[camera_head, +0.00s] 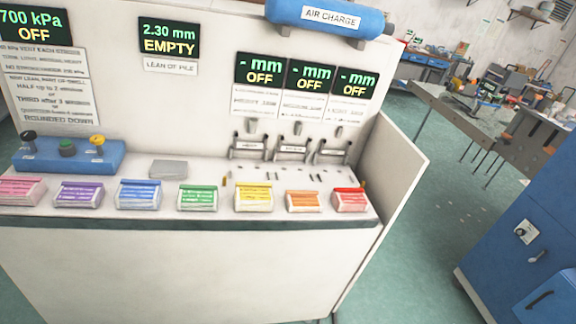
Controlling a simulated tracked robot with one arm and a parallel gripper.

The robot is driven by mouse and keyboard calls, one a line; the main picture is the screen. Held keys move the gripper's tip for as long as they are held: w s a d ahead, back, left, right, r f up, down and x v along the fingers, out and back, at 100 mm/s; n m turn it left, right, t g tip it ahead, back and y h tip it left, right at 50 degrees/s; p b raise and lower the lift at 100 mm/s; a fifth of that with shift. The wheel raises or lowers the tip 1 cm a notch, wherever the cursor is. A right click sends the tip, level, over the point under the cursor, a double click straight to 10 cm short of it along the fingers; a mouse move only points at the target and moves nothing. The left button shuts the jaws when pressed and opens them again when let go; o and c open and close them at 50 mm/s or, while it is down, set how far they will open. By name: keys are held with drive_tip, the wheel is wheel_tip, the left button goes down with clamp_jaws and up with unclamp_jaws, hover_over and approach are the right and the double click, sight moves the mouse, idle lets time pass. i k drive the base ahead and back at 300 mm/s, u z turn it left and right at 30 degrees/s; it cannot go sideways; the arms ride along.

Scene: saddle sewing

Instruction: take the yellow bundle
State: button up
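The yellow bundle (254,199) lies on the front shelf of a white machine cabinet. It is a small block with a yellow band and a pale, lined top. It sits in a row between the green bundle (198,197) on its left and the orange bundle (303,201) on its right, apart from both. Nothing covers it. My gripper does not show in this view.
Pink, purple, blue and red bundles share the shelf (226,223). Behind them stand a blue control box (68,155), a grey plate (169,169) and several small clamps (291,150). A blue cabinet (525,240) stands at right, with open green floor between.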

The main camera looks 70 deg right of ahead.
sight(250, 197)
drive_tip(key=z, duration=0.7)
drive_tip(key=i, duration=1.15)
drive_tip(key=z, duration=0.8)
drive_tip(key=k, duration=0.9)
drive_tip(key=z, duration=0.15)
drive_tip(key=i, duration=0.9)
drive_tip(key=u, duration=0.05)
